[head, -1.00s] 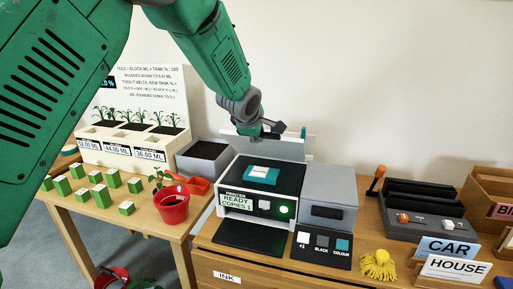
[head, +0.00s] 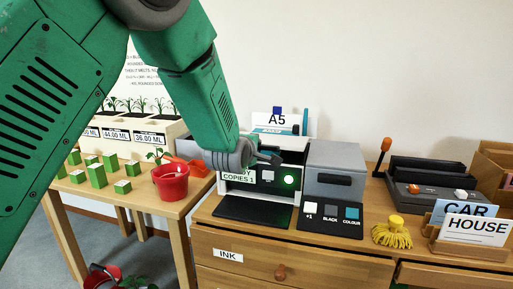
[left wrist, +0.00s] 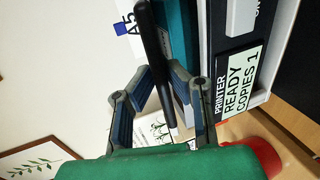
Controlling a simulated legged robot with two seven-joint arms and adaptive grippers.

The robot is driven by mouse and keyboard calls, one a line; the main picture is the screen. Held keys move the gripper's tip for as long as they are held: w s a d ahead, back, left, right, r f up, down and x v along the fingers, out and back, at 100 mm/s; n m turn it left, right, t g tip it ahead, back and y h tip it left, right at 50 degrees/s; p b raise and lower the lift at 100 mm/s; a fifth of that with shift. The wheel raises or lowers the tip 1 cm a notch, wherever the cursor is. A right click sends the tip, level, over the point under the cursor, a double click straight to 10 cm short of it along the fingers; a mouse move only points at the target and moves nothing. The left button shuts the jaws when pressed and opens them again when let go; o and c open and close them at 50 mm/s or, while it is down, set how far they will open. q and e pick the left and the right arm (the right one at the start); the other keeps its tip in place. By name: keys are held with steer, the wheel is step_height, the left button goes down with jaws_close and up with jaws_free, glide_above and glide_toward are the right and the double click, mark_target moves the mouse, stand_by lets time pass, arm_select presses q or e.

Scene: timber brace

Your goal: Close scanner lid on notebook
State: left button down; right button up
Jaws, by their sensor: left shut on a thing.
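The printer (head: 240,192) with the scanner on top stands on the wooden desk. My left gripper (head: 274,159) is at the front of the scanner top, shut on the scanner lid, whose dark edge shows as a thin bar (left wrist: 156,50) between the fingers (left wrist: 165,76) in the left wrist view. The lid is tipped down low over the scanner; whether it touches cannot be told. A teal surface (left wrist: 180,30), apparently the notebook, shows between lid and printer in the left wrist view. My forearm and gripper hide part of the scanner in the head view. My right gripper is not in view.
An A5 sign (head: 276,121) stands behind the printer. A grey unit with buttons (head: 334,172) adjoins it on the right. A red pot (head: 171,184) and several green blocks are on the left table.

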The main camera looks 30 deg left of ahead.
arm_select(q)
steer(key=shift+s+f, duration=0.15)
steer(key=shift+f, duration=0.4)
steer(key=shift+d+f, duration=0.1)
steer(key=c, duration=1.6)
jaws_free()
steer(key=v, duration=1.1)
steer(key=shift+s+r, duration=0.2)
steer(key=shift+s, duration=0.15)
